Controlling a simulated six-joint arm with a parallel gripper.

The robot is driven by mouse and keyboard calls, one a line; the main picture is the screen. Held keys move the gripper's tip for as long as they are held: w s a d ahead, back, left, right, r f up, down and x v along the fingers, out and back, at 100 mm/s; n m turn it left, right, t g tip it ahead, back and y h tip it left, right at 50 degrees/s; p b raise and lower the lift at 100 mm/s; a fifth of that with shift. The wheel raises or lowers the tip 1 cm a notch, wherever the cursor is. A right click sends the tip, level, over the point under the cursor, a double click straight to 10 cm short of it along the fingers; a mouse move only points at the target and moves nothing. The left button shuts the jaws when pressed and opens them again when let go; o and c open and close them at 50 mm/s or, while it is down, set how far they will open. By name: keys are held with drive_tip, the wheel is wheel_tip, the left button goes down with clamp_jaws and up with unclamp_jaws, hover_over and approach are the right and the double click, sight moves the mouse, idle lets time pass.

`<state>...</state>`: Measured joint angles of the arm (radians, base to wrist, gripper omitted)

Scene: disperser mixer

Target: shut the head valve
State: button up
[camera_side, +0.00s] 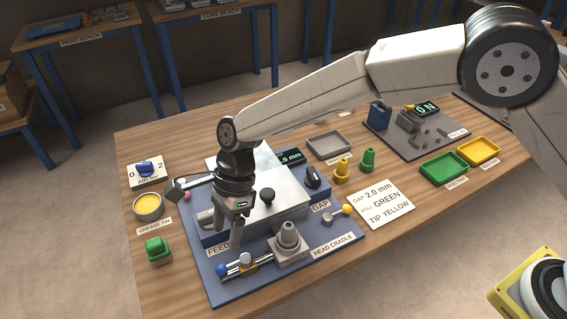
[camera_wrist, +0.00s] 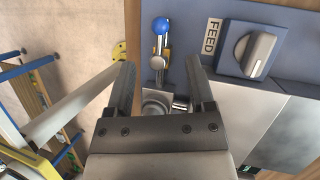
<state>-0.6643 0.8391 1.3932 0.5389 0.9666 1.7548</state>
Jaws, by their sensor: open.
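The head is a grey stepped cone (camera_side: 288,238) on a square block in the head cradle at the front of the blue base. A metal rod runs left from the block, with a brass-coloured clamp (camera_side: 248,263) and a blue ball (camera_side: 222,269) at its end. I cannot tell for certain which part is the valve. In the wrist view, the blue ball (camera_wrist: 160,25) and rod lie straight ahead, beyond the fingertips. My gripper (camera_side: 230,237) points down over the base, behind the rod. In the wrist view its fingers (camera_wrist: 161,64) are apart, with nothing held between them.
A yellow-ball lever (camera_side: 346,210) stands right of the head. The feed knob (camera_wrist: 247,53) is right of my fingers. A green block (camera_side: 158,250) and grease tin (camera_side: 148,206) are at left. Green and yellow cones (camera_side: 367,160) stand behind the instruction card (camera_side: 380,204).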

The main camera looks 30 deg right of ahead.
sight(222, 265)
drive_tip(key=shift+x, duration=3.9)
clamp_jaws()
